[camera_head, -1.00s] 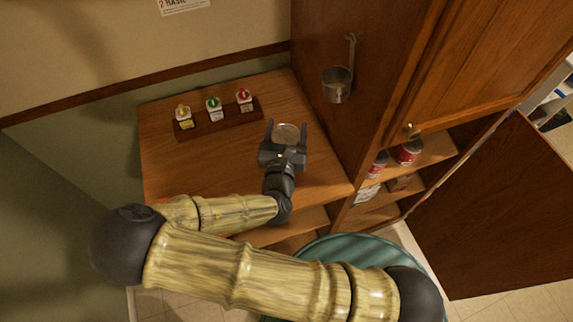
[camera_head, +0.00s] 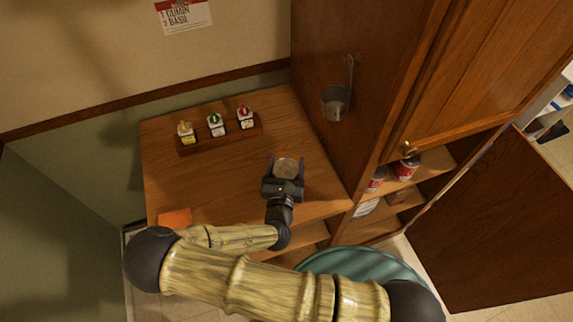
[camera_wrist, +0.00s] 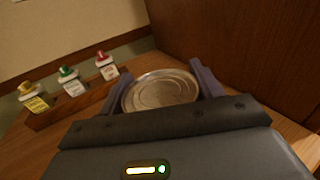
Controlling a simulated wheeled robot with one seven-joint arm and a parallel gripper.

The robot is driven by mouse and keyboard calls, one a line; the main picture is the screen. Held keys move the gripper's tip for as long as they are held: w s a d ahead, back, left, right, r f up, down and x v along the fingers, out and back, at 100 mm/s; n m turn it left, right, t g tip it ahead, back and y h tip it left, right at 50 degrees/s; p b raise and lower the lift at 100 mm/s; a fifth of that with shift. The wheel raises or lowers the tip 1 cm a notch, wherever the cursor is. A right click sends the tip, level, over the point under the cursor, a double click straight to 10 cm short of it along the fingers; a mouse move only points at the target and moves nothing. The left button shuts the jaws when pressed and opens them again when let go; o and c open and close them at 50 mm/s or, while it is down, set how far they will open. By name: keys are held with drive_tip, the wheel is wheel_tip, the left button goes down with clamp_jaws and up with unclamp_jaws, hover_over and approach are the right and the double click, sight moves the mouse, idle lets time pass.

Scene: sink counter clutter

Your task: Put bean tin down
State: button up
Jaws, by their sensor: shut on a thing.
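The bean tin (camera_head: 286,168) shows its round silvery lid between the fingers of my gripper (camera_head: 286,166), over the right part of the wooden counter (camera_head: 215,175). My gripper is shut on it. In the wrist view the tin's lid (camera_wrist: 160,91) sits between the two finger tips of my gripper (camera_wrist: 163,88); its sides are mostly hidden. I cannot tell whether the tin's base touches the counter.
A dark wooden rack (camera_head: 220,134) with several small spice bottles stands at the back of the counter. An orange item (camera_head: 175,218) lies at the front left. A metal cup (camera_head: 335,103) hangs on the cabinet side at right. Red tins (camera_head: 407,167) stand on the shelf.

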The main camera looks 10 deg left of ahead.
drive_tip(key=shift+f, duration=0.5)
drive_tip(key=shift+f, duration=0.2)
drive_tip(key=o, duration=1.3)
drive_tip(key=shift+r, duration=0.2)
drive_tip(key=s, duration=0.4)
drive_tip(key=s+b, duration=0.1)
drive_tip(key=s, duration=0.3)
drive_tip(key=s+d, duration=0.1)
drive_tip(key=s, duration=0.3)
drive_tip(key=shift+b, duration=0.4)
